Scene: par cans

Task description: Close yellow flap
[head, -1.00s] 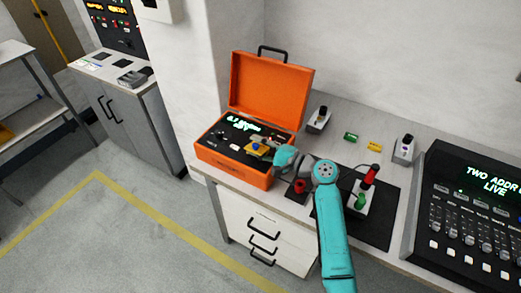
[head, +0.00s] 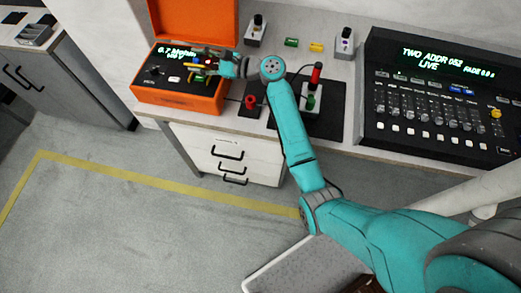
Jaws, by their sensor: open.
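The open orange case (head: 178,98) stands at the left end of the bench, its lid raised at the back. Its black panel has a green lit readout, a knob and a white button. The yellow flap (head: 196,67) is a small yellow patch at the right side of this panel, partly hidden by my gripper. My gripper (head: 200,59) reaches in from the right, over the panel, with its jaws open. It is close to the flap; I cannot tell whether they touch or how far the flap is raised.
A black mat (head: 321,121) carries a red-handled lever and green knob, with a red button (head: 250,101) nearby. A lighting console (head: 436,110) is at right. Small green (head: 291,42) and yellow (head: 316,47) blocks lie behind. Floor in front is clear.

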